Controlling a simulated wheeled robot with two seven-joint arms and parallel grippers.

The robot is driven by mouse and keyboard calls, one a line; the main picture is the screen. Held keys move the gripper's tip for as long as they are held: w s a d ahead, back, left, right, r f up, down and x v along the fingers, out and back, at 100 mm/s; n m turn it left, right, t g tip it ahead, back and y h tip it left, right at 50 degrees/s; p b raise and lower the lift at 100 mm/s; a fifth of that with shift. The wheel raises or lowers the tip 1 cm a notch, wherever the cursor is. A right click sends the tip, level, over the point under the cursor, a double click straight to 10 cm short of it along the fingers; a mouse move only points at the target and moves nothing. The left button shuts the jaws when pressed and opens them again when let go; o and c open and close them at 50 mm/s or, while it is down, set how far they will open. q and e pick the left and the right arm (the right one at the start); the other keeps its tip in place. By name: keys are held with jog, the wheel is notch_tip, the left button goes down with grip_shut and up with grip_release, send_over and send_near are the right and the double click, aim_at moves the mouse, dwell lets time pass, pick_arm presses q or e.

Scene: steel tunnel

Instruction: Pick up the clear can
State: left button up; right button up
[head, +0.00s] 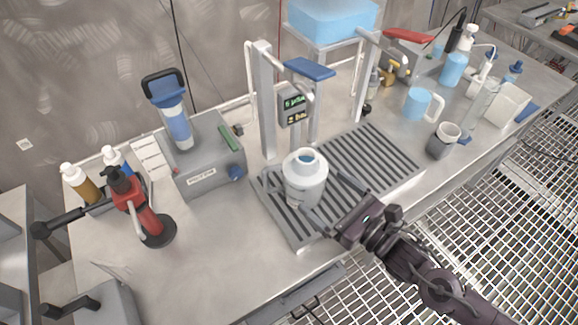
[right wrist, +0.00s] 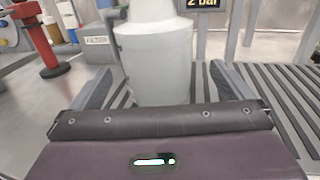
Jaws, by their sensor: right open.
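The clear can (head: 305,184) looks pale grey-white, with a wide body, a narrower neck and an opening at the top. It stands upright on the slatted grey tray (head: 386,157), near its front left. In the right wrist view the can (right wrist: 155,62) stands ahead of the palm, in line with the gap between the fingers. My right gripper (head: 333,201) is open, its two fingers pointing at the can from the front right. I see no grip on the can, and the wrist view cuts off its top. My left gripper is not in view.
Behind the can stands a metal frame with a small display (head: 293,101). A grey box (head: 205,165) and a red tool (head: 138,208) stand to the left. A dark grey mug (head: 441,143) and a blue mug (head: 417,105) are to the right.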

aim_at(305, 178)
jog(key=shift+w+a+r, duration=0.1)
jog(key=shift+w+a, duration=0.2)
jog(key=shift+r+p+x, duration=0.2)
jog(key=shift+p+x, duration=0.35)
jog(key=shift+x, duration=0.45)
jog(key=p+x, duration=0.1)
jog(key=x, duration=0.2)
jog(key=shift+a+f, duration=0.1)
jog(key=shift+a, duration=0.3)
jog(key=shift+w+a, duration=0.2)
jog(key=shift+f, duration=0.1)
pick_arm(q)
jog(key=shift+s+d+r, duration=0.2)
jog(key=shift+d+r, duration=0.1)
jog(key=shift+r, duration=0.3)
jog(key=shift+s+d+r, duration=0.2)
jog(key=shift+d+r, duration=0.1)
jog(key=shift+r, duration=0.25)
pick_arm(e)
jog(key=c, duration=1.1)
jog(key=shift+o, duration=0.2)
